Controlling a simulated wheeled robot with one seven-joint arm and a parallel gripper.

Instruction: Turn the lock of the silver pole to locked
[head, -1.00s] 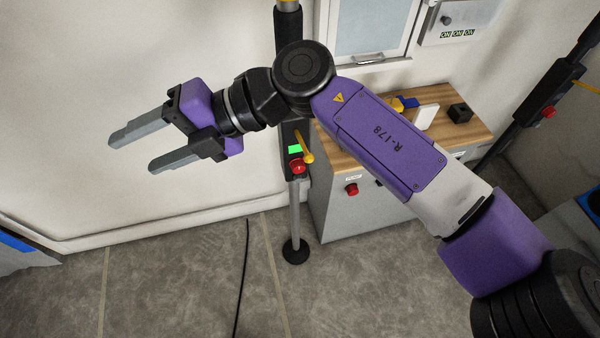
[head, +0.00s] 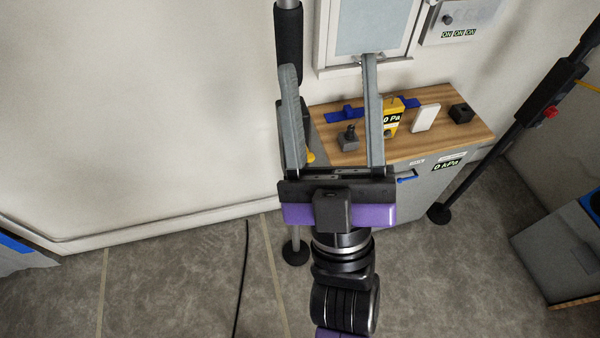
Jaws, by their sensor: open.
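The silver pole (head: 295,236) stands against the wall, left of the wooden-topped cabinet, with a black sleeve (head: 289,45) near its top and a round black foot. Its middle is mostly hidden behind my gripper. A yellow lever end (head: 311,157) on its dark lock housing shows between my fingers, near the left one. The lock's setting cannot be read. My gripper (head: 329,64) is open and empty, with its fingers pointing up the picture. The left finger overlaps the pole in view; I cannot tell whether they touch.
The cabinet top (head: 440,127) holds a yellow gauge (head: 393,115), a white block (head: 426,118), a small black block (head: 461,113) and a grey joystick-like piece (head: 348,138). A dark pole (head: 525,110) stands at right. The floor at left is clear except for a black cable (head: 242,275).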

